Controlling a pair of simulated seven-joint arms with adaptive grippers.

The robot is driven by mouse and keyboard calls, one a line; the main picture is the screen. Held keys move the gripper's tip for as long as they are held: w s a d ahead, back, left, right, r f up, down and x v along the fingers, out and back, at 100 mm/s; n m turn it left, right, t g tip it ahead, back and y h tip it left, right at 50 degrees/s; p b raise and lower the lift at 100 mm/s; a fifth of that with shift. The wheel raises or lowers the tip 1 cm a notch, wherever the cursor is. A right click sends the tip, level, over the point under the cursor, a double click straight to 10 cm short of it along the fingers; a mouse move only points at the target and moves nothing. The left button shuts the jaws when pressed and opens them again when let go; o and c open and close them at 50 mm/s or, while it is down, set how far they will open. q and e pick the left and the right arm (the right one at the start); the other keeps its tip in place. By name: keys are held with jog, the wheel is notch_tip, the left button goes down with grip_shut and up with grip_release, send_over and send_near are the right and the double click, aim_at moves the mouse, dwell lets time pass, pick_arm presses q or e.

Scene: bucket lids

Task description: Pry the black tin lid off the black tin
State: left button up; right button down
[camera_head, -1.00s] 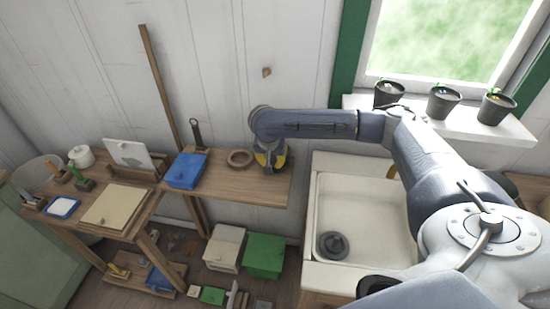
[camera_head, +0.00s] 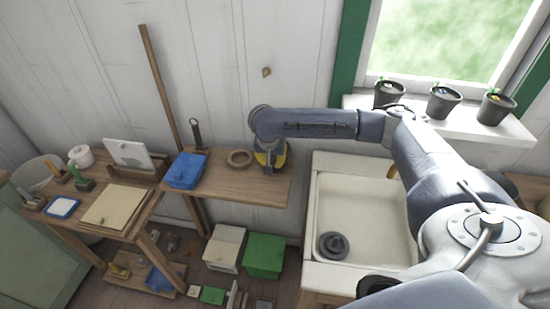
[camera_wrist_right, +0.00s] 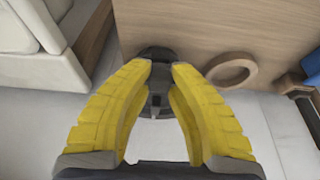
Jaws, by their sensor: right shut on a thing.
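My right gripper (camera_head: 270,168) is low over the right end of the wooden bench, and its yellow fingers also show in the right wrist view (camera_wrist_right: 163,66). A dark, round piece (camera_wrist_right: 155,88) shows between and beyond the fingertips, and the jaws are shut on it. It looks like the black tin with its lid. The fingers and the arm cover much of it, so I cannot tell the lid from the tin or see whether there is a gap between them. In the head view the gripper hides it. My left gripper is not in view.
A wooden ring (camera_head: 240,158) lies on the bench close to the gripper, with a blue box (camera_head: 186,170) further left. A white sink (camera_head: 370,200) stands right of the bench and holds a dark round piece (camera_head: 333,245). The wall is behind.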

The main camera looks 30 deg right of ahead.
jog(key=c, duration=1.4)
grip_release()
jog(key=shift+o, duration=0.2)
jog(key=v, duration=0.9)
jog(key=shift+w+d, duration=0.25)
jog(key=shift+r, duration=0.1)
